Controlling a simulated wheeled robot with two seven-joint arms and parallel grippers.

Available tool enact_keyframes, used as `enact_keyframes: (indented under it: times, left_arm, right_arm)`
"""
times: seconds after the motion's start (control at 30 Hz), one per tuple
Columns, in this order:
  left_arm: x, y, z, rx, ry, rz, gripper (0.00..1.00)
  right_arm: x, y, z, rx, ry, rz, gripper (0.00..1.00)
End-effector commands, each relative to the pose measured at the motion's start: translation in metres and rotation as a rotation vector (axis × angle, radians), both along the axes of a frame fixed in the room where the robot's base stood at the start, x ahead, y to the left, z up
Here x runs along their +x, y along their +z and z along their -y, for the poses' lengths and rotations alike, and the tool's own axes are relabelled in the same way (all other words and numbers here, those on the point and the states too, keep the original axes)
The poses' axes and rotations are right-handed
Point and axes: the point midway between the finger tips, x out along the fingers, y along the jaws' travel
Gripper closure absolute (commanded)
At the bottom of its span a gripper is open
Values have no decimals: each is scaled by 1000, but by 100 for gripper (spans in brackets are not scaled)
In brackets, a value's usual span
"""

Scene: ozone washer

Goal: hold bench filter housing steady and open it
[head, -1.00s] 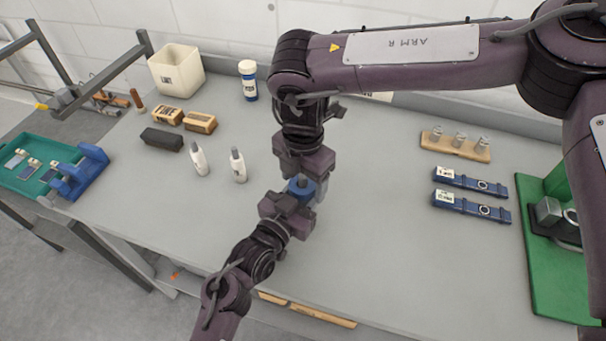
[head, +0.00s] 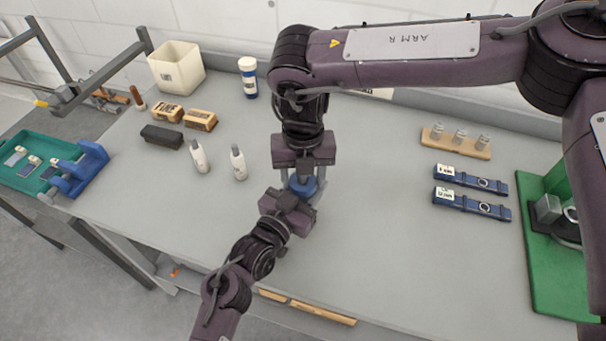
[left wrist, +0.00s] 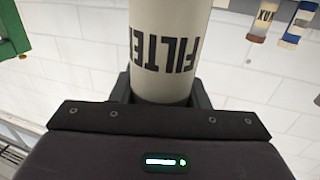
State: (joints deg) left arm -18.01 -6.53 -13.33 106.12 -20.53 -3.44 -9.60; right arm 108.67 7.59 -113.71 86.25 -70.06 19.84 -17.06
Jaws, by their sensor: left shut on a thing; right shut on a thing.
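The filter housing is mostly hidden between my two grippers in the head view; its blue cap (head: 304,188) shows there. In the left wrist view its white body (left wrist: 168,45) carries upside-down black lettering that reads FILTER. My left gripper (head: 300,197) is shut around this body from the near side. My right gripper (head: 303,178) comes from above with its fingers on either side of the blue cap, shut on it. Whether the cap is apart from the body cannot be seen.
Two white bottles (head: 239,162) stand left of the grippers. Two blue straps (head: 472,204) and a wooden holder (head: 456,141) lie right, beside a green base (head: 549,270). The bench between is clear.

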Motion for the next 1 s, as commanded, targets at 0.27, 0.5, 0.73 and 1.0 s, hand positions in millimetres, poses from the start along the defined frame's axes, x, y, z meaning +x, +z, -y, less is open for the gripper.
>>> enact_keyframes:
  times: [0.27, 0.5, 0.73, 1.0]
  left_arm:
    - [1, 0, -2, 1, 4, 1, 100]
    - [1, 0, -2, 1, 4, 1, 100]
    - [0, 0, -1, 1, 2, 1, 100]
    - [0, 0, 0, 1, -1, -1, 100]
  right_arm:
    - [0, 0, 1, -3, 94, -1, 76]
    - [0, 0, 1, -4, 91, -1, 36]
    - [0, 0, 0, -1, 92, 0, 27]
    - [0, 15, -1, 3, 93, 1, 27]
